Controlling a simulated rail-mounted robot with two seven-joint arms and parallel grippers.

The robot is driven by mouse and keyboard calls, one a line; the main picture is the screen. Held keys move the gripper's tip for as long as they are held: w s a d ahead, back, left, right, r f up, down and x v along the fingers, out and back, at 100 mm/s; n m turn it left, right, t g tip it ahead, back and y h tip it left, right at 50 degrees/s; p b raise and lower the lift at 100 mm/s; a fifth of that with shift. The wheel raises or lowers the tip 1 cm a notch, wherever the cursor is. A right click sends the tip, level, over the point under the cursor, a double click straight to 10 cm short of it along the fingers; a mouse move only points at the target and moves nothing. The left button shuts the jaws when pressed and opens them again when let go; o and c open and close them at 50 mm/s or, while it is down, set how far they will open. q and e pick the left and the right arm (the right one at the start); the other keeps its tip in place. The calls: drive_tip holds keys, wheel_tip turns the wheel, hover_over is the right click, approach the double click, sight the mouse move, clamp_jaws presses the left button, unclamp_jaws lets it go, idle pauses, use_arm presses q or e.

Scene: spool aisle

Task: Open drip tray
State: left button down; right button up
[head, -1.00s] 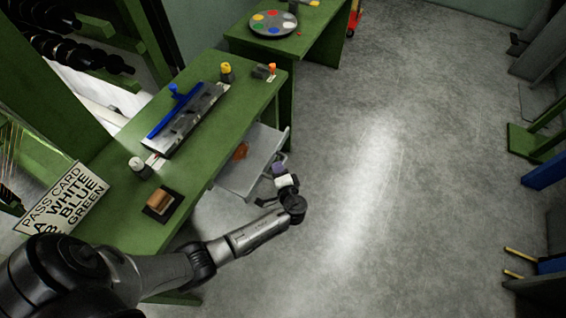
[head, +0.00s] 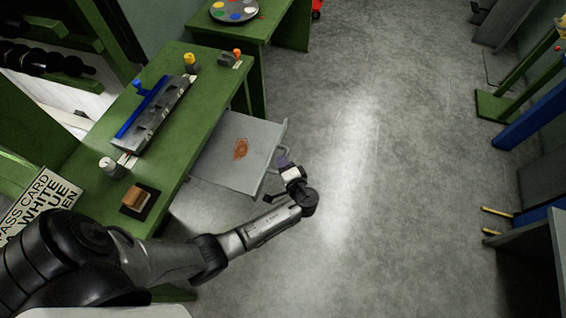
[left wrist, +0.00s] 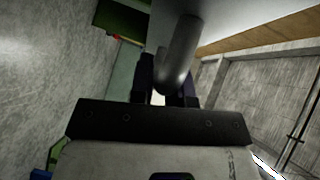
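The drip tray (head: 217,163) is a flat grey drawer under the green bench. It sticks well out from the bench's right side, with an orange-brown stain (head: 241,149) on its floor. My left gripper (head: 284,161) is at the handle on the tray's outer edge. In the left wrist view, the grey bar handle (left wrist: 181,52) runs between the two dark fingers (left wrist: 166,88), which appear closed around it. The handle's far end and the exact finger contact are partly hidden. My right gripper is in neither view.
The green bench (head: 205,92) carries a grey fixture with a blue bar (head: 150,115), small knobs and a brown block (head: 137,197). A second green table (head: 270,22) with a color palette (head: 234,10) stands behind. Grey floor (head: 400,150) to the right is clear.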

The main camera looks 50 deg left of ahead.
use_arm(q)
drive_tip(key=c, duration=1.1)
unclamp_jaws()
drive_tip(key=v, duration=1.3)
drive_tip(key=shift+d+r+p, duration=0.15)
drive_tip(key=shift+d+p, duration=0.15)
drive_tip(key=shift+d, duration=0.05)
drive_tip(key=shift+s, duration=0.1)
